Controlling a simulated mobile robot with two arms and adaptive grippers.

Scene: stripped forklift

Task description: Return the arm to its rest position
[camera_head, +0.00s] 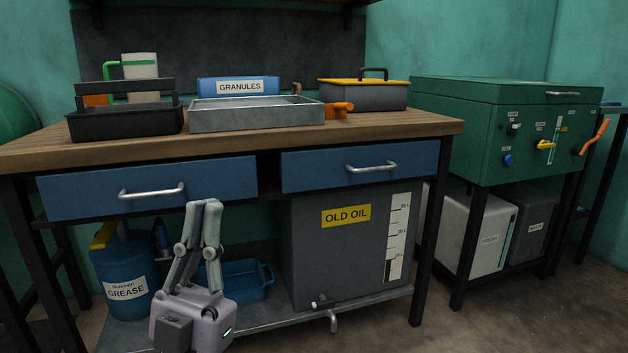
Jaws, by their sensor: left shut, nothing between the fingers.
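My left gripper (205,204) is in the lower left part of the head view, with its fingers pointing up and their tips together. It is shut and holds nothing. Its pale body (205,318) shows below the fingers. The fingertips appear just below the handle of the left blue drawer (150,187), in front of the workbench; I cannot tell the exact gap. My right gripper is not in view.
The wooden workbench (400,127) bears a metal tray (257,118), a black caddy (125,125) and a toolbox (362,95). Below are a grease container (125,270), blue tray (240,280) and old oil tank (350,250). A green cabinet (490,130) stands right. Floor (510,325) shows lower right.

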